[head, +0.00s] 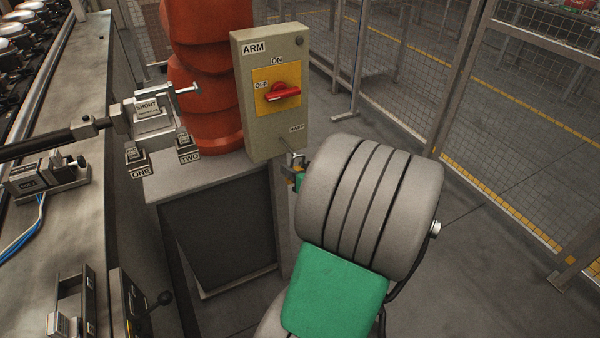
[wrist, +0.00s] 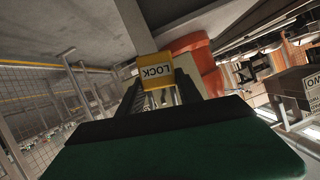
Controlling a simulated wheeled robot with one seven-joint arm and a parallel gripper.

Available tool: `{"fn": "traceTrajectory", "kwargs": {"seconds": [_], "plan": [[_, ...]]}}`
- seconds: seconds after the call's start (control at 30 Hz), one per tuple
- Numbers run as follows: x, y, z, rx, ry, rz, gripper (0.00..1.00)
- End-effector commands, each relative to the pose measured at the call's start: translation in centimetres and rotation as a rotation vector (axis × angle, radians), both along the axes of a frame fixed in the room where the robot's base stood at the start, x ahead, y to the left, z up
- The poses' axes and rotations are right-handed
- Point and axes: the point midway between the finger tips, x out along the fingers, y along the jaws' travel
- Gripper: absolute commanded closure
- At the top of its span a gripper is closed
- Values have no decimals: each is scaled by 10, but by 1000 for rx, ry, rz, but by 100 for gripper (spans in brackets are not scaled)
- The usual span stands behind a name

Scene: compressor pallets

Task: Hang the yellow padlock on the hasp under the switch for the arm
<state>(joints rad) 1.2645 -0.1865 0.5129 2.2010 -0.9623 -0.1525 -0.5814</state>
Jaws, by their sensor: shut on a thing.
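The yellow padlock (wrist: 154,72), marked LOCK, is between the fingers of my gripper (wrist: 158,90) in the wrist view, its label upside down there. My gripper (head: 297,176) is shut on it. In the head view my own arm hides most of the padlock and fingers. The beige ARM switch box (head: 270,130) stands above and to the left of the gripper. Its red handle (head: 282,94) lies about level, beside the OFF mark. The hasp (head: 290,153) is at the box's lower right, under a HASP label, just above my gripper. Whether the shackle touches it is hidden.
An orange-red robot column (head: 205,70) stands behind the box. A grey cabinet (head: 215,180) is below it. Mesh fencing (head: 400,80) stands behind; the floor at right is clear.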

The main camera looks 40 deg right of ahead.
Motion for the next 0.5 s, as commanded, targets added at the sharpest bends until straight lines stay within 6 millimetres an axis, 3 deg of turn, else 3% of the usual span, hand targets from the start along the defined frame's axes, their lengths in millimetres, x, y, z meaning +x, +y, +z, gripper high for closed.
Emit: {"fn": "traceTrajectory", "kwargs": {"seconds": [0.5], "plan": [[35, -10, -2, 0, 0, 1, 100]]}}
